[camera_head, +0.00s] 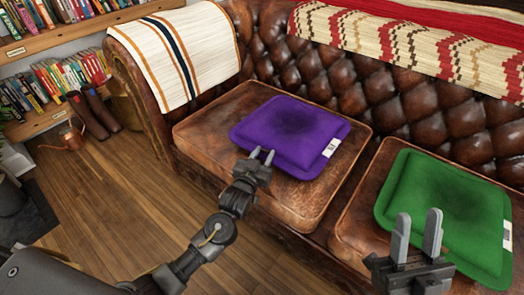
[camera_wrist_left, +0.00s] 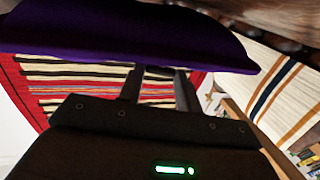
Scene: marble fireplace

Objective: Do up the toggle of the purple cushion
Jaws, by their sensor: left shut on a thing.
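The purple cushion (camera_head: 290,125) lies flat on the left seat of the brown leather sofa, with a white tag (camera_head: 331,148) on its right edge. My left gripper (camera_head: 262,156) is at the cushion's front left edge, shut on that edge or something at it. In the left wrist view, the cushion (camera_wrist_left: 120,35) fills the top, and the left gripper (camera_wrist_left: 158,72) has its fingertips against it, with the tips hidden. I cannot make out the toggle in either view. My right gripper (camera_head: 418,230) is open and empty, in front of the green cushion.
A green cushion (camera_head: 440,200) with a white tag lies on the right seat. The sofa arm at left carries a striped cloth (camera_head: 175,55); a patterned blanket (camera_head: 400,45) covers the backrest. Bookshelves and a copper watering can (camera_head: 70,138) stand at left.

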